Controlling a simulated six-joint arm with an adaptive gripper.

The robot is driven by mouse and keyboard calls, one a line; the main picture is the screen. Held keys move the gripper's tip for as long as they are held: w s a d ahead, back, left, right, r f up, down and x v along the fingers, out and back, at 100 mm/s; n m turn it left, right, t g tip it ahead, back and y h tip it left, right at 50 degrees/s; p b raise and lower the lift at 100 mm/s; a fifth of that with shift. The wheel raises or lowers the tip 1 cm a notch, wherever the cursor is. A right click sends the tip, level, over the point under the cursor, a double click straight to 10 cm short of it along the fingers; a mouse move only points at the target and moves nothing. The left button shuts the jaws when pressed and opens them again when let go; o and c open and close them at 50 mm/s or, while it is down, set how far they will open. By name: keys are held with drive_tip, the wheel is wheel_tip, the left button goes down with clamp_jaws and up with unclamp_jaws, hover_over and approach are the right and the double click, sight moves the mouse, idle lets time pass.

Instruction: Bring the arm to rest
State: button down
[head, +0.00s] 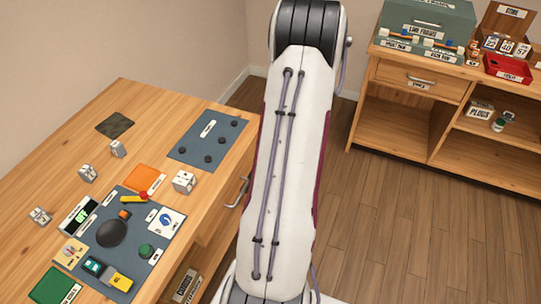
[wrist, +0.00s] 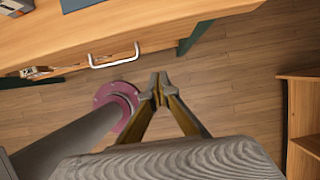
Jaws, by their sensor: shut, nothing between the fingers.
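My gripper (wrist: 158,92) shows in the wrist view. Its two fingers meet at the tips, and nothing is between them. It hangs over bare wooden floor, beside the front of the desk and apart from the drawer handle. In the head view my arm's white link stands upright in the middle, and the gripper itself is not in that view.
The wooden desk (head: 60,130) at left holds a blue-grey board with a dark dial (head: 112,233), several small white blocks and an orange square (head: 145,179). Its drawer handle (wrist: 113,57) sticks out near my gripper. A wooden cabinet (head: 395,145) stands at right. Floor (head: 400,235) between them is clear.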

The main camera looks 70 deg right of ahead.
idle(0.7)
drive_tip(key=w+a+r+m, duration=0.1)
drive_tip(key=a+r+m, duration=0.9)
drive_tip(key=a, duration=0.6)
drive_tip(key=w+a+r+m, duration=0.1)
drive_tip(key=a+r+m, duration=0.8)
drive_tip(key=a+m, duration=0.5)
drive_tip(key=w+a+r+m+t, duration=0.1)
drive_tip(key=a+r+m, duration=0.9)
drive_tip(key=a, duration=0.7)
drive_tip(key=shift+w+a+r+m, duration=0.15)
drive_tip(key=shift+a+r+m, duration=0.2)
drive_tip(key=shift+m, duration=0.65)
